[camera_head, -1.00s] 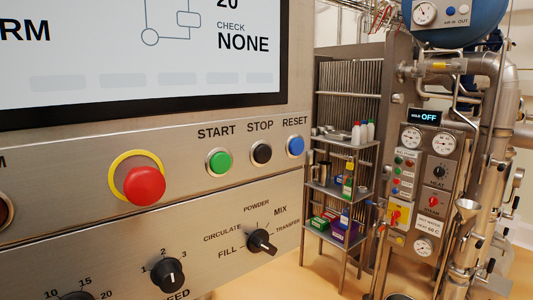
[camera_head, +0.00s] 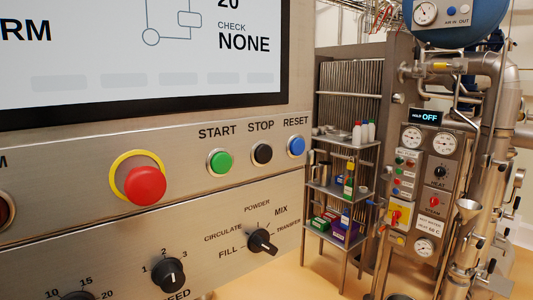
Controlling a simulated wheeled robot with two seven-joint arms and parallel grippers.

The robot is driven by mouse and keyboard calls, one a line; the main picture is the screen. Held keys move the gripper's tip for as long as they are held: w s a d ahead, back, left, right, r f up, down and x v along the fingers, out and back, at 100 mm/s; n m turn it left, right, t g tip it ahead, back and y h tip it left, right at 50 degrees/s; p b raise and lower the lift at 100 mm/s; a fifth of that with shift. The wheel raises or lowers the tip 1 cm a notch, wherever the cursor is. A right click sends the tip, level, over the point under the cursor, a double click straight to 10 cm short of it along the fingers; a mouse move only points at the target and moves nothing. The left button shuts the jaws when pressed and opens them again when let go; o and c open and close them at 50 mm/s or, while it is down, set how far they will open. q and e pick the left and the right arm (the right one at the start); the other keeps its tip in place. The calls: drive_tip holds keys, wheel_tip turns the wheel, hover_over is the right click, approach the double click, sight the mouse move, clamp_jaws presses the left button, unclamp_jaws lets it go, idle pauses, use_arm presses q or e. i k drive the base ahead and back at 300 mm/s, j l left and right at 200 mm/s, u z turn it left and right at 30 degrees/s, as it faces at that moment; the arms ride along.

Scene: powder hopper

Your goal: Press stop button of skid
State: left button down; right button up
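The black stop button (camera_head: 262,153) sits in a metal ring on the steel control panel (camera_head: 90,165), under the label STOP. The green start button (camera_head: 220,162) is to its left and the blue reset button (camera_head: 295,146) to its right. A large red mushroom button (camera_head: 145,185) with a yellow ring is further left. Nothing covers or touches the stop button. Neither of my grippers shows in the head view.
A screen (camera_head: 140,55) is above the buttons. A black mode knob (camera_head: 262,241) and a speed knob (camera_head: 172,274) are below. A shelf rack (camera_head: 340,190) and piped equipment (camera_head: 440,150) stand to the right. The space before the panel is clear.

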sight(263, 154)
drive_tip(key=k+l, duration=0.15)
drive_tip(key=l, duration=0.25)
drive_tip(key=k+l, duration=0.15)
drive_tip(key=l, duration=0.25)
drive_tip(key=k+l+u, duration=0.1)
drive_tip(key=l, duration=0.35)
drive_tip(key=k+l, duration=0.2)
drive_tip(key=l, duration=0.2)
drive_tip(key=k+l, duration=0.15)
drive_tip(key=l, duration=0.25)
drive_tip(key=k+l, duration=0.15)
drive_tip(key=l, duration=0.2)
drive_tip(key=k+l+u, duration=0.1)
drive_tip(key=l, duration=0.3)
drive_tip(key=k+l, duration=0.25)
drive_tip(key=l, duration=0.15)
